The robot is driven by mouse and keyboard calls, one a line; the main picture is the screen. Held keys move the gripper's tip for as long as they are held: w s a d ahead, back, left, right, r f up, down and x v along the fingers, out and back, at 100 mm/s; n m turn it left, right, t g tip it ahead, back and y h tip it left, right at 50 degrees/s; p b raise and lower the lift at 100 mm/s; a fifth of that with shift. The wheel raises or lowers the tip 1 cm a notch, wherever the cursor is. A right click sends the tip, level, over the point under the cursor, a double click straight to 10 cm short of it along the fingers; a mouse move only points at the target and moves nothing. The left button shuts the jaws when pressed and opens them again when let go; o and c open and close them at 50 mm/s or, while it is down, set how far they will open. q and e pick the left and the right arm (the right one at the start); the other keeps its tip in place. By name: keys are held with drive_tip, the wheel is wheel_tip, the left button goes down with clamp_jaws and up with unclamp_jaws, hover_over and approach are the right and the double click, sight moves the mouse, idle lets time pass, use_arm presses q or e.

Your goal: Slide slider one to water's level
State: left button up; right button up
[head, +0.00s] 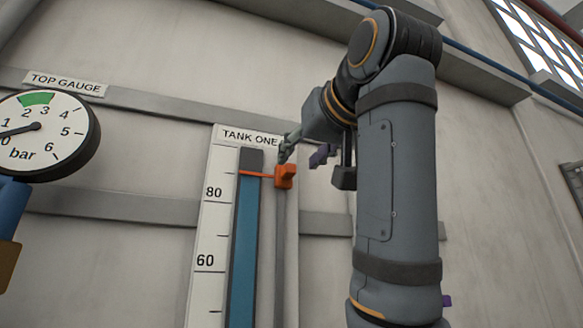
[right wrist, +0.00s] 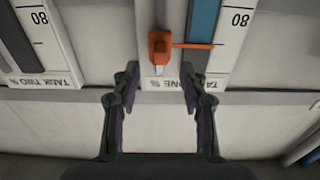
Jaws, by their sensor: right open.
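Slider one is an orange knob (head: 285,176) with a thin orange pointer, on a grey vertical rail right of the TANK ONE tube (head: 245,240). The pointer crosses the tube above the 80 mark, about where the blue water meets the dark upper part. My right gripper (head: 303,150) is open beside the knob's upper end. In the right wrist view, which is upside down, the knob (right wrist: 160,45) lies between the lines of the two fingers, just beyond the fingertips (right wrist: 161,80). Nothing is held, and I see no clear contact. My left gripper is out of view.
A round TOP GAUGE (head: 40,135) is on the wall at the left. A TANK TWO scale (right wrist: 50,50) stands at the left of the right wrist view. Horizontal grey rails (head: 120,205) run along the wall. Bare wall lies between gauge and tank one.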

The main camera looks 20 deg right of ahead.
drive_tip(key=s, duration=0.5)
drive_tip(key=shift+s+d, duration=0.1)
drive_tip(key=shift+s, duration=0.1)
idle(0.3)
